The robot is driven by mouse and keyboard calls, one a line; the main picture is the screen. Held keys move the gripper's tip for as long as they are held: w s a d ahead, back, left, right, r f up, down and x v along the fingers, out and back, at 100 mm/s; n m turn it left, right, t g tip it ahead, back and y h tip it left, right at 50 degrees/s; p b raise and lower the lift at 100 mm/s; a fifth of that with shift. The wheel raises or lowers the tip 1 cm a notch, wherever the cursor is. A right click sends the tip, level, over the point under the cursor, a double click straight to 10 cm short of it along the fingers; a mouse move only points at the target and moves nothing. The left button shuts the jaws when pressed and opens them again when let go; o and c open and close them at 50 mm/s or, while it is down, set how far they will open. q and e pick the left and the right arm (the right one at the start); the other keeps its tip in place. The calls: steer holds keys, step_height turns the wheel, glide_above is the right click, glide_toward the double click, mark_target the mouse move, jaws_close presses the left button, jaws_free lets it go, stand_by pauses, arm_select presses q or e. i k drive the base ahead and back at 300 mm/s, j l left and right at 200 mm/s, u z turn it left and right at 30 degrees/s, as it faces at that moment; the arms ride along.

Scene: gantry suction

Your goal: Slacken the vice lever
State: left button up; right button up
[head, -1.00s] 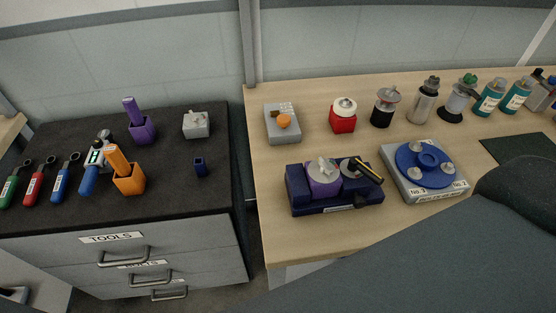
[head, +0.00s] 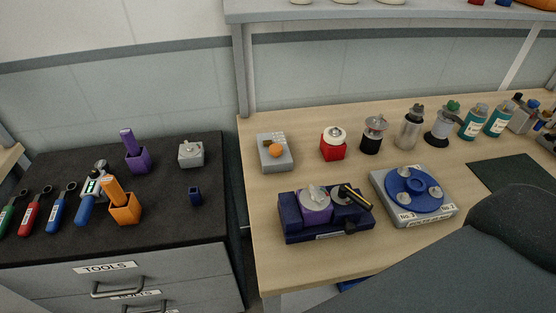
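A dark blue vice (head: 304,232) sits near the front left of the wooden bench. It holds a purple block (head: 315,208) with a grey metal piece on top. A lever with a black and yellow handle (head: 356,197) lies across the right part of the vice, over a round grey disc. Neither gripper shows in the head view. A dark grey arm part of mine covers the lower right of the picture.
Right of the vice is a blue turntable (head: 437,204) on a grey base. Behind stand a grey box with an orange knob (head: 275,151), a red pot (head: 333,150) and several bottles. A black-topped tool cabinet (head: 161,236) with tools stands left, across a gap.

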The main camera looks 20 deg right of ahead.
mark_target(345, 191)
steer(key=z, duration=1.4)
